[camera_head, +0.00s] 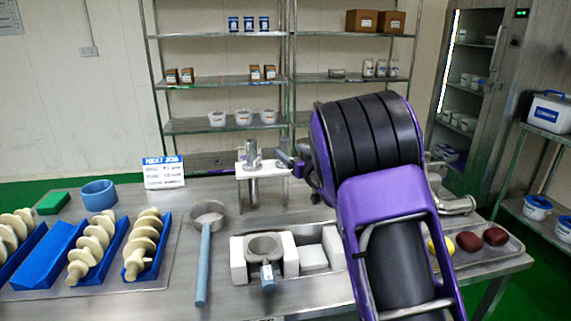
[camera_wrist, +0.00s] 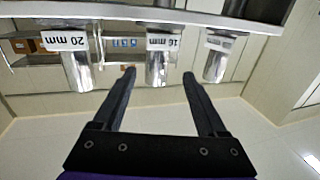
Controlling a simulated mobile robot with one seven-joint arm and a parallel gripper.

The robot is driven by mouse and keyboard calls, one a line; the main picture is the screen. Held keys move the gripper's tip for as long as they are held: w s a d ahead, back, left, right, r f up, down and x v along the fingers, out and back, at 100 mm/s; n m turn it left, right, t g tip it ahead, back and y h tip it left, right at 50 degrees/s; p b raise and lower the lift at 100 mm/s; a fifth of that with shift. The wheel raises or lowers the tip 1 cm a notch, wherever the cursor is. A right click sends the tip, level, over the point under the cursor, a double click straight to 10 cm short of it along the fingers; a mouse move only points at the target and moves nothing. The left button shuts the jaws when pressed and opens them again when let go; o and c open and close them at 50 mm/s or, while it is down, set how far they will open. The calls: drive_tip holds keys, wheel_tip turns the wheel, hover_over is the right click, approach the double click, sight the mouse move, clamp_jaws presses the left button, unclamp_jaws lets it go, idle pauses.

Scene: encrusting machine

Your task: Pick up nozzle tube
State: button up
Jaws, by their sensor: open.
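Three shiny metal nozzle tubes sit in a row in the wrist view, where their labels appear upside down. The left one (camera_wrist: 76,70) is marked 20 mm, the middle one (camera_wrist: 157,70) 16 mm, and the right one (camera_wrist: 215,66) has a label I cannot read. My gripper (camera_wrist: 158,75) is open. Its two dark fingers point at the row, with their tips on either side of the middle tube in the picture; I cannot tell how near they are in depth. In the head view, metal tubes show at the white-topped stand (camera_head: 279,169), partly hidden by my arm.
A long-handled ladle (camera_head: 203,265), a metal tray with white blocks (camera_head: 337,247) and blue trays with screw-shaped augers (camera_head: 95,240) lie on the steel table. A tray at right holds yellow and brown balls (camera_head: 468,241). Shelves stand behind.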

sight(288, 147)
drive_tip(key=shift+d+x, duration=0.2)
drive_tip(key=shift+x, duration=2.15)
drive_tip(key=shift+r, duration=0.1)
clamp_jaws()
